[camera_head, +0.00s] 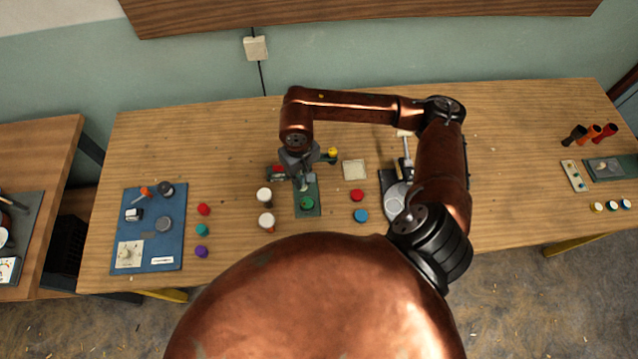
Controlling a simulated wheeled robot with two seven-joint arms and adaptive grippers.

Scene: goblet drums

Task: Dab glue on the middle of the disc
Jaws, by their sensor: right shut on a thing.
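My right gripper (302,181) reaches in over the table's middle, above a green rectangular plate (309,190). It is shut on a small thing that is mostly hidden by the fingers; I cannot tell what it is. A round green piece (307,204) lies on the plate's near part, just below the fingertips. I cannot tell whether the held thing touches it. A pale grey disc (395,203) lies on a dark board (387,181) to the right, partly covered by my right arm. I cannot tell which round piece is the task's disc. My left gripper is not in view.
Two white-topped jars (265,219) stand left of the plate. Red (357,195) and blue (361,215) round pieces lie to its right, near a cream square (354,170).

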